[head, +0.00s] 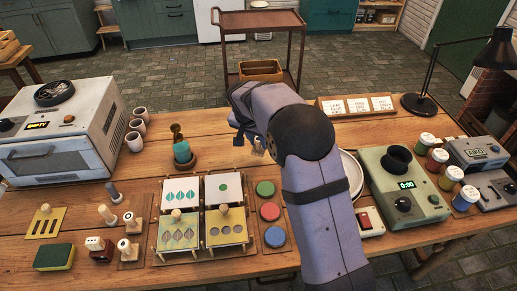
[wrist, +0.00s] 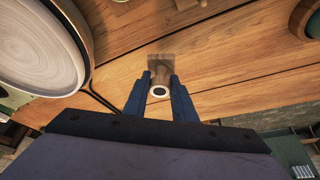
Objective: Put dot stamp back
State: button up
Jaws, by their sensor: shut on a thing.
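My gripper (wrist: 160,92) is shut on a small wooden stamp-like piece, which I take to be the dot stamp (wrist: 160,88). It has a round end with a white ring facing the wrist camera and a square wooden block (wrist: 161,63) behind it. I cannot tell whether the block belongs to it or touches the table. In the head view my arm hides most of the gripper, which is near the table's back middle. Wooden stamps with round marked ends (head: 124,246) (head: 132,224) stand at the front left on small wooden holders.
The wooden table (head: 230,160) carries stencilled tiles (head: 225,187), coloured ink pads (head: 266,188), a kiln (head: 62,140) and a green machine (head: 404,185). A red cart (head: 262,20) stands behind the table.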

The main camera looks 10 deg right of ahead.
aim_at(258, 147)
jog(key=shift+f, duration=1.85)
jog(key=shift+f, duration=0.1)
jog(key=shift+f, duration=0.1)
jog(key=o, duration=0.8)
jog(key=shift+o, duration=0.2)
jog(key=shift+r, duration=0.35)
jog(key=v, duration=1.1)
jog(key=shift+s+r+b, duration=0.15)
jog(key=shift+r+b, duration=0.2)
jog(key=shift+s, duration=0.1)
